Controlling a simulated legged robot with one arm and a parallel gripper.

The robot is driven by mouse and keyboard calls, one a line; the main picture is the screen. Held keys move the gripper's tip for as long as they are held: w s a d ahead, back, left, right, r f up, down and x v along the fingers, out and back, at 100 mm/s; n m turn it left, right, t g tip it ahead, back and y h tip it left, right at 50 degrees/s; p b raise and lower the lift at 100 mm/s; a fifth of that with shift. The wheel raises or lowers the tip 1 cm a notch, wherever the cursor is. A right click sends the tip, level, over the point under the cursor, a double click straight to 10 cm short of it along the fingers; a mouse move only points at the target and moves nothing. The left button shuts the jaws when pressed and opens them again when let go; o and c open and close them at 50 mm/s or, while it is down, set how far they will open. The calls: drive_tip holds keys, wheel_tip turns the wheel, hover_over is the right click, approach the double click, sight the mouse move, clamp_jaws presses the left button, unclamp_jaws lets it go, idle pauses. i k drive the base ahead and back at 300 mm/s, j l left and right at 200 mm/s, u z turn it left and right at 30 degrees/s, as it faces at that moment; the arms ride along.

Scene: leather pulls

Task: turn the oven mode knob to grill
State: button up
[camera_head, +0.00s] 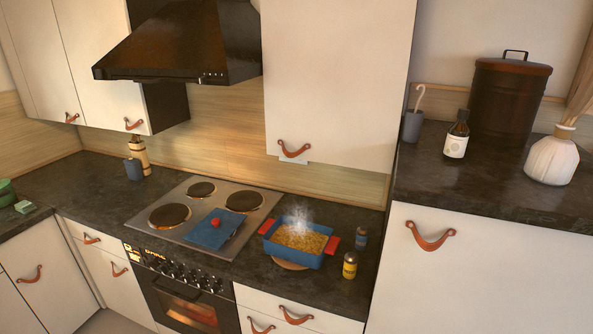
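The oven (188,306) is built in under the counter at the lower left. Its door is shut and its window glows orange. A row of several dark round knobs (178,271) runs along the black control panel (150,258) above the door. The knobs are small here, so I cannot tell which is the mode knob, read its markings or see where it points. My gripper is not in view.
Above the oven, the hob (175,236) has several plates and a blue lid (215,231) with a red knob. A steaming blue dish (290,257) of food and a yellow-capped jar (350,267) stand to the right. The range hood (180,45) hangs above.

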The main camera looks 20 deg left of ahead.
sight(153, 264)
drive_tip(key=u, duration=1.85)
drive_tip(key=i+j+z, duration=0.15)
drive_tip(key=i+j, duration=0.15)
drive_tip(key=i+j+z, duration=0.15)
drive_tip(key=i+j, duration=0.25)
drive_tip(key=i+j+z, duration=0.2)
drive_tip(key=i+j, duration=0.15)
drive_tip(key=i+j+z, duration=0.15)
drive_tip(key=i+j, duration=0.15)
drive_tip(key=j, duration=0.2)
drive_tip(key=i+j+z, duration=0.15)
drive_tip(key=i+j, duration=0.15)
drive_tip(key=j, duration=0.2)
